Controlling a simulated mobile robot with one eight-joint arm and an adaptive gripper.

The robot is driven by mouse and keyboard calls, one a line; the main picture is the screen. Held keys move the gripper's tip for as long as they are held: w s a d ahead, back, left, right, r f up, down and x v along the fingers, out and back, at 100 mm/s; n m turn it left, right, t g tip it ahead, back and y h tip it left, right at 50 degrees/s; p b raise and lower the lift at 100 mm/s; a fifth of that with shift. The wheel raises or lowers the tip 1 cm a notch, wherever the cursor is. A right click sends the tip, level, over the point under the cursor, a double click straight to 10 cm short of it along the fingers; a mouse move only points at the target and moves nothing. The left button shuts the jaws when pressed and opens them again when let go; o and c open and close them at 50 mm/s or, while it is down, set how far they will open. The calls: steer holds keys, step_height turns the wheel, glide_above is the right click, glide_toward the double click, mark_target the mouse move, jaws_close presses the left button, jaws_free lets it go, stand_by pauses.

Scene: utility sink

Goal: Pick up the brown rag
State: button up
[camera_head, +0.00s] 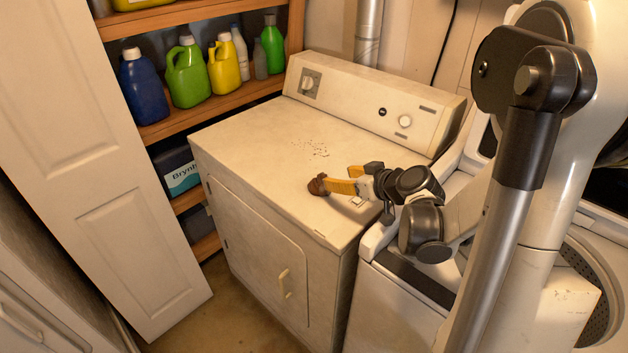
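The brown rag (317,185) is a small, dark, crumpled lump. It shows over the white top of the dryer-like machine (250,147), right of its middle and near the front edge. My gripper (336,180) has yellow-orange fingers and reaches in from the right over this top. The rag is at the left end of the longer finger and seems to touch it. The other finger shows shorter, just behind. I cannot tell whether the fingers are closed on the rag, or whether the rag rests on the top or is slightly raised.
The machine's control panel (370,105) rises at the back. Dark specks (316,148) lie behind the rag. Shelves at the left hold a blue bottle (143,88), a green jug (187,74) and other bottles. Another white machine (395,310) stands at the right. The top's left part is clear.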

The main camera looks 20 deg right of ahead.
mark_target(324, 175)
steer(key=b+x, duration=0.3)
steer(key=x, duration=0.6)
steer(key=shift+f, duration=0.15)
steer(key=shift+s+r, duration=0.25)
steer(key=shift+r, duration=0.05)
jaws_close()
